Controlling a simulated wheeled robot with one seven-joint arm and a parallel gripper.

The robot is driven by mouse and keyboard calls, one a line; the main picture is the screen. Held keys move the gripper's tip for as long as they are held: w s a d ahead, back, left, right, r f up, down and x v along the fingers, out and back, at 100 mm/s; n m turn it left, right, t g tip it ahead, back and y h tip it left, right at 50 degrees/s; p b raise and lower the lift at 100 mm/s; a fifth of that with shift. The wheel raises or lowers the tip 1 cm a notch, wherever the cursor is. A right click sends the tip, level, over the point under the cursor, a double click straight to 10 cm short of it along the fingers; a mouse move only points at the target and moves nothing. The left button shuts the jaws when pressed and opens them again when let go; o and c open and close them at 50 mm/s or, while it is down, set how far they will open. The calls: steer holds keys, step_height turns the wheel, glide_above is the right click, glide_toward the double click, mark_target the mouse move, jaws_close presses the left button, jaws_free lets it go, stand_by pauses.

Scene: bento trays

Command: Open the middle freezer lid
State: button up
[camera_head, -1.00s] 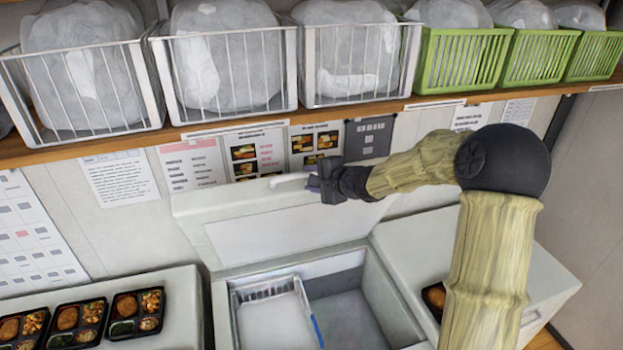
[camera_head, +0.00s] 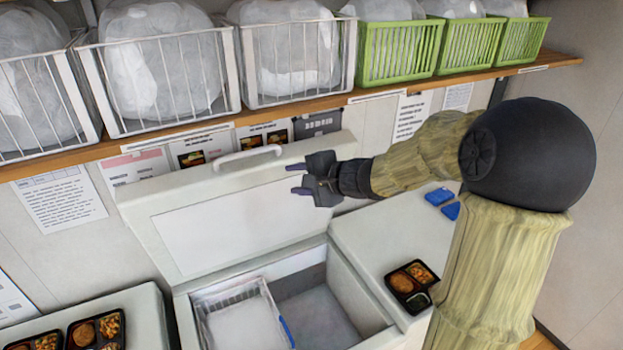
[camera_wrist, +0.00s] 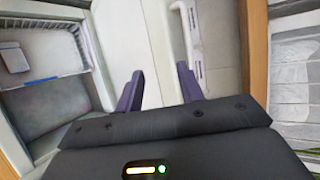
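The middle freezer lid (camera_head: 240,215) stands raised and tilted back toward the wall, with its pale inner panel showing. Its white handle (camera_head: 247,157) is at the top edge. The middle freezer (camera_head: 335,300) below is open and holds a white wire basket (camera_head: 203,312). My gripper (camera_head: 290,179) is just right of the handle, in front of the lid's upper right part. Its purple fingers are apart with nothing between them. In the wrist view, the fingers (camera_wrist: 159,88) are spread, and the handle (camera_wrist: 188,45) lies apart from them, beyond the right finger.
A wooden shelf (camera_head: 300,112) with white wire baskets and green baskets runs above the lid. The right freezer (camera_head: 375,240) is closed, with a bento tray (camera_head: 411,284) and blue items (camera_head: 440,196) on top. More bento trays (camera_head: 95,330) lie at left.

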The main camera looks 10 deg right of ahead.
steer(key=v, duration=0.4)
steer(key=shift+d, duration=0.15)
steer(key=shift+c, duration=0.5)
